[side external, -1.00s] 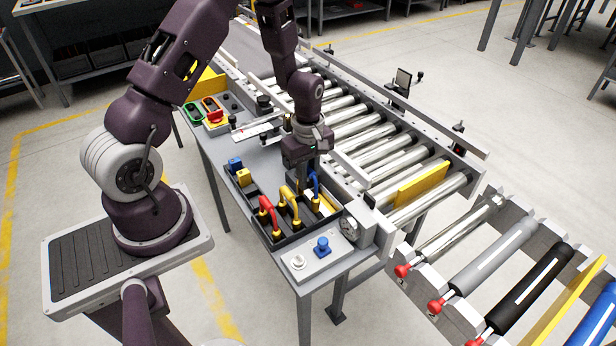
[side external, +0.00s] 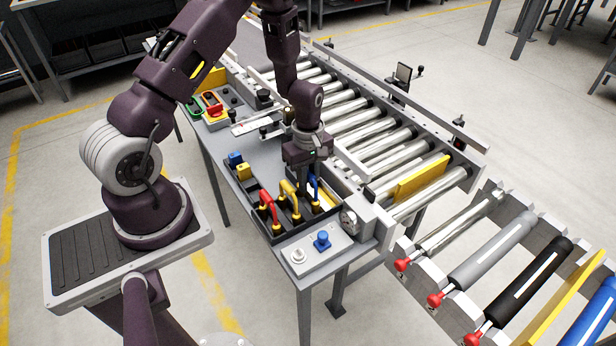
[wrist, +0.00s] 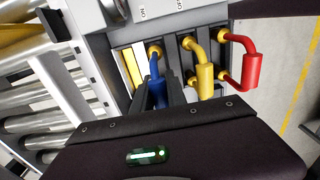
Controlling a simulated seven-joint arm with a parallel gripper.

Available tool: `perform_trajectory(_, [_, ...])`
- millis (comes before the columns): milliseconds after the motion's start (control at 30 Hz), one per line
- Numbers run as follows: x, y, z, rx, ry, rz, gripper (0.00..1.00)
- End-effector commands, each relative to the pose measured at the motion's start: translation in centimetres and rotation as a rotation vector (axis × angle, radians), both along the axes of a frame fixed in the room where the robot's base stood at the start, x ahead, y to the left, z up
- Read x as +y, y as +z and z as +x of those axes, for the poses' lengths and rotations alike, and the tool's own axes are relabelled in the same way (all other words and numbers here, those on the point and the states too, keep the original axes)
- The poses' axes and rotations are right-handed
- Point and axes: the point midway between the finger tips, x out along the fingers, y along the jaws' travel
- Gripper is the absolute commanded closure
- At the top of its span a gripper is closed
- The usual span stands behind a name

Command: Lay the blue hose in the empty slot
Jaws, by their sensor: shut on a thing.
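The blue hose (side external: 316,190) is a short bent tube standing in the dark slotted tray (side external: 249,197), to the right of the yellow hose (side external: 289,200) and the red hose (side external: 268,207). My gripper (side external: 309,180) is right over the blue hose, shut on it. In the wrist view the blue hose (wrist: 155,66) rises between the dark fingertips, its brass-coloured end fitting at the tray's wall. Beside it is a slot with a pale yellow floor (wrist: 132,68) and no hose in it. My gripper hides the hose's near end, so I cannot tell whether that end is raised.
A blue block (side external: 235,158) and a yellow block (side external: 243,172) sit at the tray's far end. A gauge (side external: 348,219) and a panel with a blue knob (side external: 322,241) stand close to its near end. The roller conveyor (side external: 385,150) runs along the right.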

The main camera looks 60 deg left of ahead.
Motion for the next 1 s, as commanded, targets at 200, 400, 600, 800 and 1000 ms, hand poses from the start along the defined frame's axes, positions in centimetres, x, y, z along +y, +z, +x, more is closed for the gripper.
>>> perform_trajectory(200, [0.0, -0.9, 0.0, 0.0, 0.001, 0.0, 1.0])
perform_trajectory(400, [0.0, -1.3, 0.0, -0.001, 0.001, 0.0, 1.0])
perform_trajectory(600, [0.0, -1.3, 0.0, -0.001, 0.001, 0.0, 1.0])
perform_trajectory(800, [0.0, -1.3, 0.0, -0.001, 0.001, 0.0, 0.73])
perform_trajectory(1000, [0.0, -1.3, 0.0, 0.0, 0.001, 0.0, 0.57])
